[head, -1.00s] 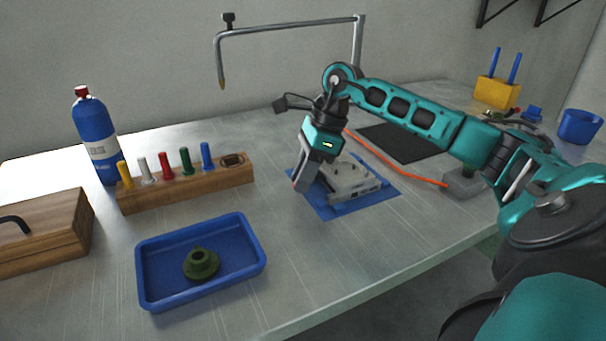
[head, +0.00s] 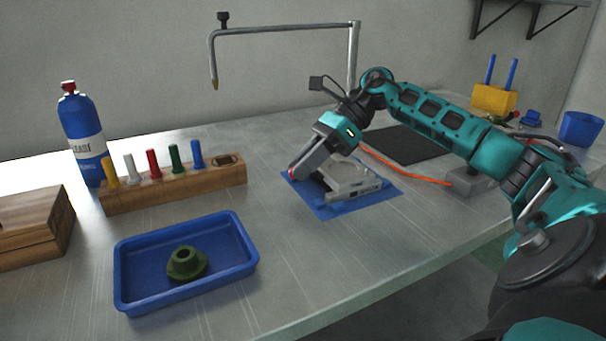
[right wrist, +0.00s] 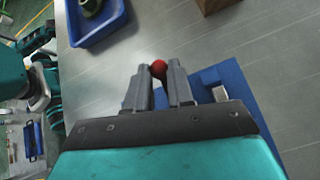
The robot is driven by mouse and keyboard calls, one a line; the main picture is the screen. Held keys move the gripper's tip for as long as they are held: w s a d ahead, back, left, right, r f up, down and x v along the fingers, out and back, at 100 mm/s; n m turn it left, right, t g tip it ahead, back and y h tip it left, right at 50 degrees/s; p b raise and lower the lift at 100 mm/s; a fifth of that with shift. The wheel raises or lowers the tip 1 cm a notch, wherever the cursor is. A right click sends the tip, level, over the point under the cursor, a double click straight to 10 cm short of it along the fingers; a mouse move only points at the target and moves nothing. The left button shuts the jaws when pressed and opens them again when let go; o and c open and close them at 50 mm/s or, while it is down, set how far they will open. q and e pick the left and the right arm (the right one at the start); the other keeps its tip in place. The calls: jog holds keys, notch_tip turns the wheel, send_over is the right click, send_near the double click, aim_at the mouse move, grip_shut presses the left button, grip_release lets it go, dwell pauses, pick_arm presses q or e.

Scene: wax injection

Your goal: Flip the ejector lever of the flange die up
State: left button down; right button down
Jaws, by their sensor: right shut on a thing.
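The grey flange die (head: 352,180) lies on a blue mat (head: 328,211) on the table, partly covered by my right gripper (head: 294,173). The ejector lever's red ball knob (head: 291,174) shows at the fingertips, at the left side of the die. In the right wrist view the knob (right wrist: 158,68) sits between the tips of my right gripper (right wrist: 160,75), which is shut on it. The lever's rod is hidden by the fingers, so I cannot tell its angle. My left gripper is in neither current view.
A blue tray (head: 128,290) with a green flanged part (head: 185,263) stands at the front left. Behind it is a wooden rack (head: 190,188) with coloured pegs. A metal arm (head: 285,29) stands behind the die, and an orange hose (head: 405,172) runs to its right.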

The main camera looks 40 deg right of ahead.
dwell(0.4)
jog(key=c, duration=1)
grip_release()
jog(key=p+v, duration=0.2)
jog(key=v, duration=1.1)
jog(key=shift+f+p, duration=0.1)
jog(key=shift+p, duration=0.2)
